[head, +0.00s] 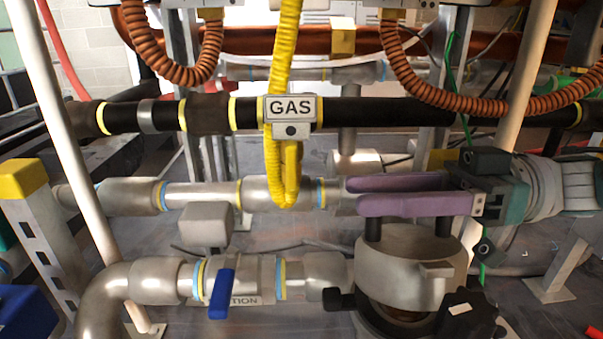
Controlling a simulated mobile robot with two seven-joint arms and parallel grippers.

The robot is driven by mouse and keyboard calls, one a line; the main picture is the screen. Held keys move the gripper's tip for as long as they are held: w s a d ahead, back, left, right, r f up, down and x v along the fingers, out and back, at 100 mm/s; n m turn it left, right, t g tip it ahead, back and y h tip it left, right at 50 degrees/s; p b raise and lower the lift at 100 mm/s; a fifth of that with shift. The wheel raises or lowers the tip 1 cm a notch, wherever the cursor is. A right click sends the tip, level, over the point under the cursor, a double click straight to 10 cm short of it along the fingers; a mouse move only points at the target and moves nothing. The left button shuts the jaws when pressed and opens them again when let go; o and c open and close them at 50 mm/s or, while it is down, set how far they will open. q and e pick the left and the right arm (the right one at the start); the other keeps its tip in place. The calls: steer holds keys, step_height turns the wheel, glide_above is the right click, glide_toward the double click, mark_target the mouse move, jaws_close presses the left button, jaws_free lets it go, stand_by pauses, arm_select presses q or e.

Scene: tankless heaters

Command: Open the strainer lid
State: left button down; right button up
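The strainer lid (408,258) is a thick round metal disc at the lower right. Two black handle posts (373,228) rise from its top. A dark round rim of the strainer (385,322) shows below the lid; I cannot tell if the two touch. My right gripper (405,195) comes in from the right with two purple fingers lying level over the lid, at the top of the posts. The fingers hide the handle's upper part, so I cannot tell whether they are closed on it. My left gripper is not in view.
A black clamp knob (467,316) stands at the strainer's right front. A pipe with a blue valve handle (221,293) runs in from the left. A black gas pipe (380,111) with a yellow hose (283,60) crosses behind. Orange coiled hoses (455,97) hang above.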

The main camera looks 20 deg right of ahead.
steer(key=v, duration=1)
